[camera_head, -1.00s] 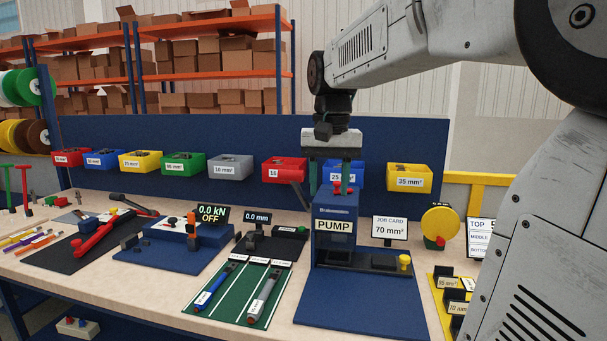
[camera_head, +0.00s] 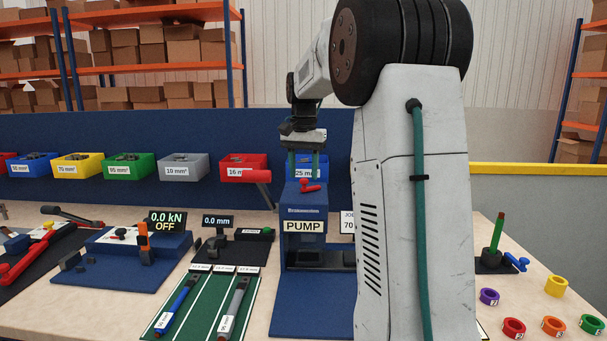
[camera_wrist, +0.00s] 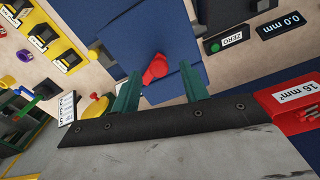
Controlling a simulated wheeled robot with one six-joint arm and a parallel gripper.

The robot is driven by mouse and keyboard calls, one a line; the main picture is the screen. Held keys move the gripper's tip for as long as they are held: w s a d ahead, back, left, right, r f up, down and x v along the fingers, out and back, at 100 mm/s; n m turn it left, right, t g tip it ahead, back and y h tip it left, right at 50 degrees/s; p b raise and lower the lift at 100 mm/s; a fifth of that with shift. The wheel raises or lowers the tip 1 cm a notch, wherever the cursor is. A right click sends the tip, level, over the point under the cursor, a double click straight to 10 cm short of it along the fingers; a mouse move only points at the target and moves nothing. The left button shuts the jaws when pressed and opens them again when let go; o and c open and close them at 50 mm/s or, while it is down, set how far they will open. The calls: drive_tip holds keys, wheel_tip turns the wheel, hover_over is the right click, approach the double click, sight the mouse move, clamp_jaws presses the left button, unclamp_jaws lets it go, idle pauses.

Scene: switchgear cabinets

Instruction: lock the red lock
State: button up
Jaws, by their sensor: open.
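The red lock (camera_head: 311,186) is a small red lever on top of the blue pump box (camera_head: 305,204), which bears a PUMP label. My gripper (camera_head: 305,174) hangs point-down just above the box, with its two green fingers apart. In the wrist view the red lock (camera_wrist: 155,69) shows between and a little beyond the fingertips of my open gripper (camera_wrist: 160,78). The fingers hold nothing. I cannot tell whether either finger touches the lock.
A red 16 mm² bin (camera_head: 243,167) and a blue 25 mm² bin (camera_head: 279,160) hang on the panel close to my gripper. My arm hides the bench right of the pump. Several coloured rings, including a purple ring (camera_head: 489,296), lie at the right.

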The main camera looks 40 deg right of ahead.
drive_tip(key=shift+f, duration=0.7)
drive_tip(key=shift+s, duration=0.1)
clamp_jaws()
drive_tip(key=shift+w+d+m, duration=0.2)
drive_tip(key=shift+w+m, duration=0.15)
drive_tip(key=shift+m, duration=0.75)
drive_tip(key=shift+w+d+m, duration=0.2)
drive_tip(key=shift+w+m, duration=0.15)
drive_tip(key=shift+m, duration=0.75)
unclamp_jaws()
drive_tip(key=shift+r, duration=0.15)
